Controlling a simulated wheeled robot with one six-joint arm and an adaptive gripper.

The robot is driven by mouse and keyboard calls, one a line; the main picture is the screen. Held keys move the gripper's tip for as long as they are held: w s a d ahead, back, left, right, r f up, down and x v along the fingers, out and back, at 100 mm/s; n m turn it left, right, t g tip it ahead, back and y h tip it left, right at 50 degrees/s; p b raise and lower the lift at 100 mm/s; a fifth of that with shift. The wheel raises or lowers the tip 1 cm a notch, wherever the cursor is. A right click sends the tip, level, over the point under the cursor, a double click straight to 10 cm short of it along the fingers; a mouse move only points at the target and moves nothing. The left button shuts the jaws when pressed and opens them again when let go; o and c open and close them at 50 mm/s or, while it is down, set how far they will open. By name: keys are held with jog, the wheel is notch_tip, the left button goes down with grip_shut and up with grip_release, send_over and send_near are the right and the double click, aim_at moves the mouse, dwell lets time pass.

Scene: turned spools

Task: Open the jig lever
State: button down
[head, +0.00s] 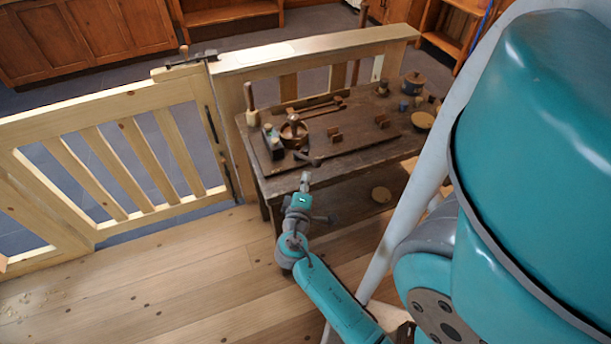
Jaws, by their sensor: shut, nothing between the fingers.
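A round wooden piece with an upright knob (294,131) stands near the front left of the dark workbench (372,148); it may be the jig. A small dark bar with a rounded end (309,159) sticks out at the bench's front edge just below it. This bar may be the jig lever, but it is too small to tell for sure. My gripper (305,178) is shut and empty, just below and in front of that bar. A small gap seems to separate them, though I cannot tell whether they touch.
A dark block-like tool (272,142) and an upright wooden-handled tool (250,103) stand left of the round piece.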

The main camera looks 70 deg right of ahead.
jog(key=s+a, duration=0.4)
jog(key=a, duration=0.2)
jog(key=shift+s+r, duration=0.15)
jog(key=shift+s, duration=0.15)
dwell(0.3)
